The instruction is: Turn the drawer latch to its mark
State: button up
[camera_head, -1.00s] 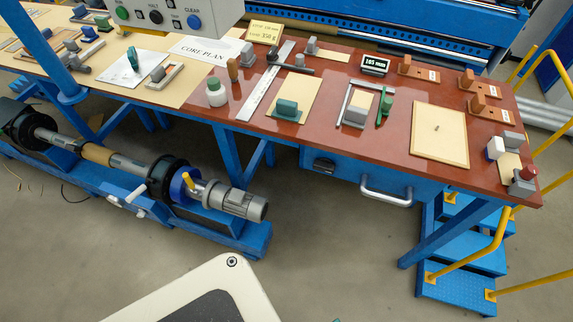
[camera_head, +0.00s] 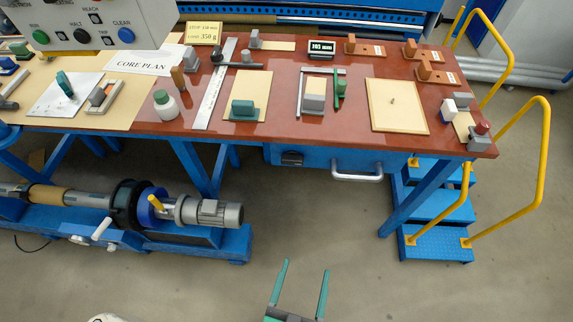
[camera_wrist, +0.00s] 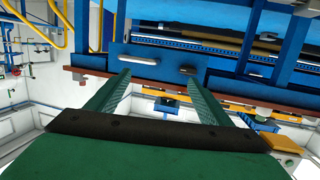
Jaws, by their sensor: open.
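The drawer latch (camera_head: 292,159) is a small dark block on the left part of the blue drawer front (camera_head: 318,157), under the red-brown tabletop. The drawer's pale bar handle (camera_head: 357,177) is to the right of it. The wrist view appears upside down; there the handle (camera_wrist: 138,60) is left of the latch (camera_wrist: 187,70), which is beyond the right finger's tip. The latch's mark is too small to tell. My gripper (camera_head: 305,268) has two green fingers, open and empty, well in front of the drawer and apart from it. The open fingers also show in the wrist view (camera_wrist: 159,77).
A winder shaft with a grey motor (camera_head: 212,213) stands at left. Blue steps (camera_head: 440,243) with yellow rails are at right. The floor before the drawer is clear.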

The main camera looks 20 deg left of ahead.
jog(key=w+a+n+y, duration=0.1)
jog(key=w+a, duration=0.1)
jog(key=w, duration=0.3)
jog(key=w+a+y, duration=0.1)
jog(key=w+a, duration=0.2)
jog(key=w, duration=0.1)
jog(key=n+t+y, duration=0.1)
jog(key=y, duration=0.1)
send_near(292, 164)
jog(key=x, duration=0.9)
jog(key=shift+w, duration=0.15)
jog(key=c, duration=1)
jog(key=shift+c, duration=0.2)
